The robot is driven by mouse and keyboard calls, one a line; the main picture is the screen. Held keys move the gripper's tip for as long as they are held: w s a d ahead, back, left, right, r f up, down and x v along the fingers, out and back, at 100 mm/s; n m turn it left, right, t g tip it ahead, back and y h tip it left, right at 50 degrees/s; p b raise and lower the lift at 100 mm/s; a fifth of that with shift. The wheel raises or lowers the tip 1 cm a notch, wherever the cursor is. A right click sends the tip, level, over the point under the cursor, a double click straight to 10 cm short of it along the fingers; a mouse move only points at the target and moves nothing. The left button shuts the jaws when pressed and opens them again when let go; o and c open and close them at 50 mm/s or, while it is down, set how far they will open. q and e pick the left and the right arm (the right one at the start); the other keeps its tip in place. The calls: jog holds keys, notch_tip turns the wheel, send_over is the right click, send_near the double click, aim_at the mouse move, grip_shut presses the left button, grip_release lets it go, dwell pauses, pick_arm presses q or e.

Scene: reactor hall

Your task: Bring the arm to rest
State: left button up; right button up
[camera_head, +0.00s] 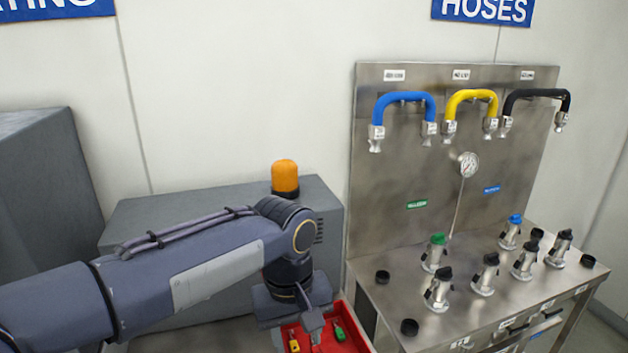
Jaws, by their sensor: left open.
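My left arm (190,275) comes in from the left and bends downward at the wrist. My left gripper (310,328) points down over a red tray (357,325) at the bottom centre. It is open, and I see nothing held in it. Its fingertips show only in part, so I cannot tell whether they touch anything. A yellow-handled item (293,342) and a green item (339,331) lie in the tray on either side of the gripper. My right gripper is out of view.
A steel bench (400,290) with several valve fittings stands right of the tray. Blue (405,97), yellow (471,95) and black (537,93) hoses hang on its back panel. A grey cabinet (150,212) with an orange beacon (285,177) stands behind my arm.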

pick_arm(q)
jog(key=s+a+f+h+b, duration=0.2)
jog(key=s+a+f+b, duration=0.15)
jog(key=a, duration=0.55)
jog(key=s+a+f+m+t+h+b, duration=0.1)
jog(key=s+a+f+t+b, duration=0.4)
jog(key=s+a+f, duration=0.4)
jog(key=s+f, duration=0.3)
jog(key=s, duration=0.1)
jog(key=shift+m+t, duration=0.3)
jog(key=shift+m, duration=0.1)
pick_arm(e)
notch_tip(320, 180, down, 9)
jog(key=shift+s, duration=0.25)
